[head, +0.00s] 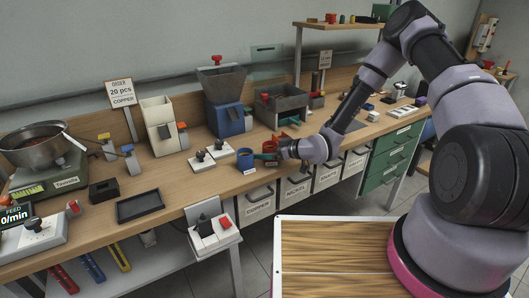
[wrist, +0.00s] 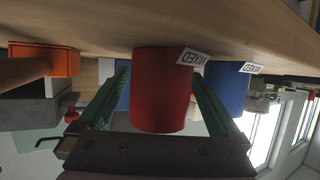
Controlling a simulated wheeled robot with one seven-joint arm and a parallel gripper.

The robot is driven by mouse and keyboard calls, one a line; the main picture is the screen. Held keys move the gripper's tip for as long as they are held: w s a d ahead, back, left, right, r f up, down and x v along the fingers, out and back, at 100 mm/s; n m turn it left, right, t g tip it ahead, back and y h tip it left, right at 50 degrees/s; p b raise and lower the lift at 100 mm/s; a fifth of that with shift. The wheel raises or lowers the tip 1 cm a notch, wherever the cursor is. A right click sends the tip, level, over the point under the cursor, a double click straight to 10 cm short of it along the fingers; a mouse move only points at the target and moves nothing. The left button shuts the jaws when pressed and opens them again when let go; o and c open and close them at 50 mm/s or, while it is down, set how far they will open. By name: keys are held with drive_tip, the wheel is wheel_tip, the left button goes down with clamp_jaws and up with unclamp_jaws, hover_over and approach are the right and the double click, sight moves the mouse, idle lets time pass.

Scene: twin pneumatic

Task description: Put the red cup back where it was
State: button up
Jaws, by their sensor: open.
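The red cup (wrist: 162,90) is in the middle of the wrist view, which looks upside down. It is between the two green fingers of my gripper (wrist: 162,108), with a visible gap on each side; the fingers are open around it. In the head view my gripper (head: 266,156) is low over the front edge of the bench, just right of the blue cup (head: 245,160). The red cup is hard to make out there, largely hidden by my gripper. A blue cup also shows behind the red one in the wrist view (wrist: 232,88).
An orange-red part (head: 282,137) stands behind my gripper, and white switch boxes (head: 203,160) stand to the left. Labelled bins (head: 258,204) hang under the front edge. A black tray (head: 140,206) lies farther left.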

drive_tip(key=v, duration=1.1)
drive_tip(key=w+d+r+m+h, duration=0.2)
drive_tip(key=w+d+r+h, duration=0.2)
drive_tip(key=d+r+h, duration=0.6)
drive_tip(key=s+d+r+m, duration=0.4)
drive_tip(key=d+r+m, duration=0.1)
drive_tip(key=d+r, duration=0.6)
drive_tip(key=s+a+r+m+y, duration=0.1)
drive_tip(key=s+r+m, duration=0.7)
drive_tip(key=s+r, duration=1)
drive_tip(key=s, duration=0.2)
drive_tip(key=shift+s+a+m, duration=0.3)
